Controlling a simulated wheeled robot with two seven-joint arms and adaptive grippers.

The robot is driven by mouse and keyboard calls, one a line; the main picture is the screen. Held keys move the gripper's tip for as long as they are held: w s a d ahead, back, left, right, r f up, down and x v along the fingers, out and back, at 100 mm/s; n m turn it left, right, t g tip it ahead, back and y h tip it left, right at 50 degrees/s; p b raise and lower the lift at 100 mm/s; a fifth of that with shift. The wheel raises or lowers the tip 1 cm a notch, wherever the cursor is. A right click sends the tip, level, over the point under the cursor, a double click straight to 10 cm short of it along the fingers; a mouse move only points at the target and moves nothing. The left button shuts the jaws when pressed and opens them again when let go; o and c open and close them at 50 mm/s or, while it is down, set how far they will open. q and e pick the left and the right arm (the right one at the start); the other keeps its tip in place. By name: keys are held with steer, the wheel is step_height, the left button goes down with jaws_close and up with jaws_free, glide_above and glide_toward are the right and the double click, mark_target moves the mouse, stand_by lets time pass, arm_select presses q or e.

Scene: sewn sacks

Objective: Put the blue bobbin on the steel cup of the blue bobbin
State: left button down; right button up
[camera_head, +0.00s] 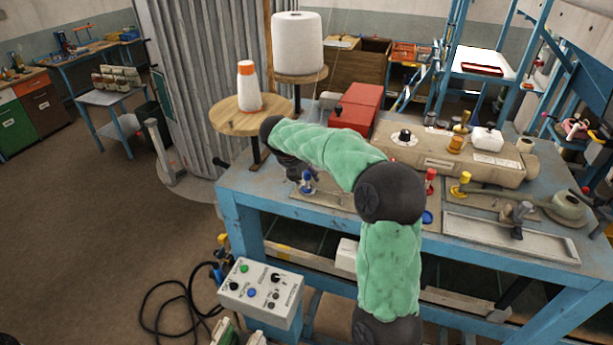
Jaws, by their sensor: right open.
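My right arm, in a green sleeve, rises from the bottom and bends over the bench to the left. The arm partly hides the gripper. My left gripper is out of view.
A red bobbin (430,181) and a yellow bobbin (461,184) stand right of my arm. A beige sewing machine (455,160) and a red box (357,107) lie behind. A white cone (248,86) stands on a round wooden stand. A control box (261,291) is in front.

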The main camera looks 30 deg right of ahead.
steer(key=b+v, duration=0.1)
steer(key=v, duration=1)
steer(key=shift+b, duration=0.35)
steer(key=shift+f, duration=0.1)
